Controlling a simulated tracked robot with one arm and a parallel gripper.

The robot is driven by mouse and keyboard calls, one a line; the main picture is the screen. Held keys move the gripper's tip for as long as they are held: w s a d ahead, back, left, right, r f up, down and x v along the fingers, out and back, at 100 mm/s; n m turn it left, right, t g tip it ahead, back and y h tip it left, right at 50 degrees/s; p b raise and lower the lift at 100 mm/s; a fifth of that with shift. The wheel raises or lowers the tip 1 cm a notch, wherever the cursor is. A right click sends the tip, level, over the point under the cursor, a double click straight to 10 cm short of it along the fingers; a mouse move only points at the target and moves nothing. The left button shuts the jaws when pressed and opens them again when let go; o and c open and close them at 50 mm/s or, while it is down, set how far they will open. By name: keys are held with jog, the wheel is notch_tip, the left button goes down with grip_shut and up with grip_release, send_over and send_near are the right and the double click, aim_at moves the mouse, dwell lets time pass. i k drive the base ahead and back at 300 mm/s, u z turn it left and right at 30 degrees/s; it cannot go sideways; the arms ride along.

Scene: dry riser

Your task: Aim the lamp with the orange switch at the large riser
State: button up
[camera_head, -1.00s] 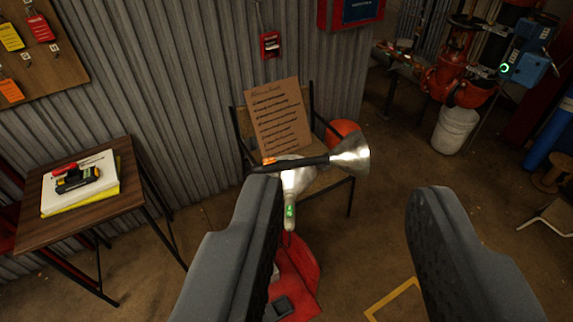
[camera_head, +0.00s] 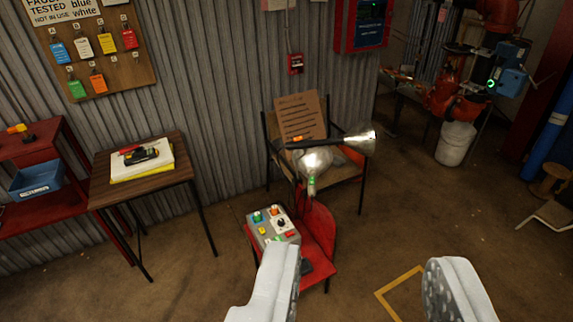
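The lamp with the orange switch (camera_head: 298,139) has a dark barrel and a flared silver head (camera_head: 361,141). It lies nearly level above the red stand, its head pointing right. My gripper (camera_head: 363,258) is open and empty, nearer the camera and lower in the picture than both lamps.
A red stand (camera_head: 319,230) carries a control box (camera_head: 272,228) with coloured buttons. Behind is a chair (camera_head: 345,193) with a cardboard notice (camera_head: 301,115). A wooden table (camera_head: 105,195) is left, a white bucket (camera_head: 456,142) right. The floor at right centre is mostly clear.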

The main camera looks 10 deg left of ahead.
aim_at(361, 138)
jog(key=u, duration=0.55)
jog(key=i, duration=2.25)
jog(key=z, duration=0.55)
